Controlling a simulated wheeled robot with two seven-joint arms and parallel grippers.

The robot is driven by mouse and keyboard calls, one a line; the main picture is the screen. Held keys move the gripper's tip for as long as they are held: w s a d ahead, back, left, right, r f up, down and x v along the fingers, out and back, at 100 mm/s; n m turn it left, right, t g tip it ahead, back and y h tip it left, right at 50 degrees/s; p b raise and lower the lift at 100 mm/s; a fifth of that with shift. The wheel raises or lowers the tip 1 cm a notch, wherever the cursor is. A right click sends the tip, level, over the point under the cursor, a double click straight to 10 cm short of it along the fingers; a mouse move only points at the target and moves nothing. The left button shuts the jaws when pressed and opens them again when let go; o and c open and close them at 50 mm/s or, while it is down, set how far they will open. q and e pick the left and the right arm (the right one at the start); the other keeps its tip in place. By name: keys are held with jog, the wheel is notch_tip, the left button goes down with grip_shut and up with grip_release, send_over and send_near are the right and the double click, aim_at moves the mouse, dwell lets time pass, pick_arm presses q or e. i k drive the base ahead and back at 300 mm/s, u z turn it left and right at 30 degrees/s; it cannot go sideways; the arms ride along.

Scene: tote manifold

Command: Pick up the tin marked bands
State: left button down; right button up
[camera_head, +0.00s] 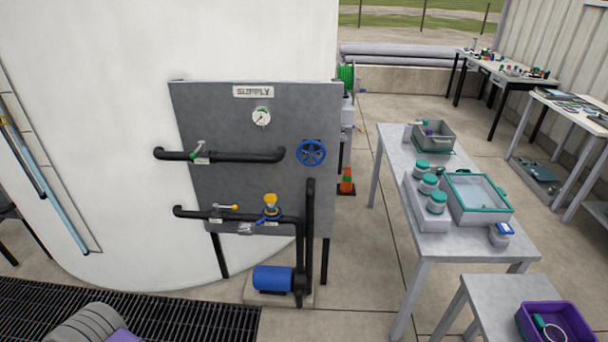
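No marking that reads "bands" is legible from here, so I cannot tell which container is the tin. On the grey table (462,246) at the right stand several pale jars with teal lids, among them a far jar (422,170), a middle jar (428,184) and a near jar (437,204). They stand in a row on a grey stand (432,224). A small grey container with a blue-and-white top (501,234) sits at the table's near right corner. Neither of my grippers shows in the head view.
A teal-rimmed grey tray (457,205) and a grey tote (449,135) share the table. A purple crate (525,322) stands on a lower table (482,301) in front. Open floor lies between.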

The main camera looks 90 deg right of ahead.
aim_at(433, 208)
jog(key=z, duration=3.8)
jog(key=i, duration=1.35)
